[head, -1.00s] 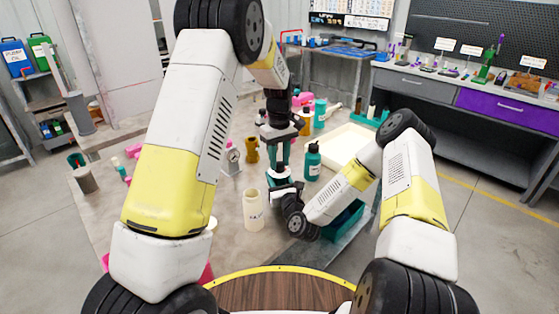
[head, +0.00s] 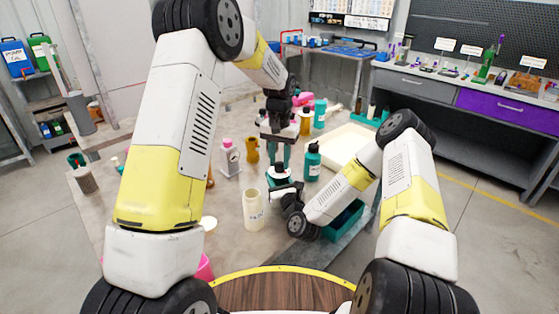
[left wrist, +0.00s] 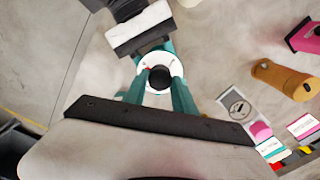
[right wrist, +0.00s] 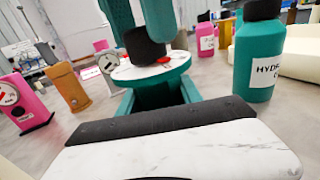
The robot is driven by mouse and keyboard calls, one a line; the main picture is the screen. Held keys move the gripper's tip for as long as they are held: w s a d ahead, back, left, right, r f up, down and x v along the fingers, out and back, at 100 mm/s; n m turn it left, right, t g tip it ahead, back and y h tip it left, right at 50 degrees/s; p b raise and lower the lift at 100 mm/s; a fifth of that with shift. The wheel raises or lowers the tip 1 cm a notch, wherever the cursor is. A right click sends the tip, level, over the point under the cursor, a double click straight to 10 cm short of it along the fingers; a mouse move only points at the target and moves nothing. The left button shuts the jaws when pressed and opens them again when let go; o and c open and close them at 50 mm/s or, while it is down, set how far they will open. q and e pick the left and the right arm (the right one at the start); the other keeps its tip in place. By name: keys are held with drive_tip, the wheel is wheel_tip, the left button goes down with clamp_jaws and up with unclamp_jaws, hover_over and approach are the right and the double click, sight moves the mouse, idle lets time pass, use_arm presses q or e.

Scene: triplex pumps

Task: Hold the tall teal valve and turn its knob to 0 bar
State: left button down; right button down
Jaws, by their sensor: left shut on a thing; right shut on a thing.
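The tall teal valve (head: 280,171) stands on the table, with a white dial on top, a red mark on the dial and a black knob (left wrist: 160,78). My left gripper (head: 279,160) comes down from above. Its teal fingers are shut on the knob, one on each side, as the right wrist view shows on the black knob (right wrist: 145,48). My right gripper (right wrist: 160,92) reaches in low from the right and is shut on the valve body below the dial. The dial's scale is too small to read, and the fingers hide most of the body.
A teal labelled bottle (head: 312,163) stands close right of the valve. A grey gauge valve (head: 230,160) and a brown one (head: 252,150) stand to the left. A cream tray (head: 345,140) and a teal bin (head: 345,220) lie to the right.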

sight(279, 164)
use_arm(q)
drive_tip(key=shift+m, duration=1.1)
drive_tip(key=c, duration=1)
unclamp_jaws()
wheel_tip(279, 164, up, 12)
drive_tip(key=shift+r, duration=0.1)
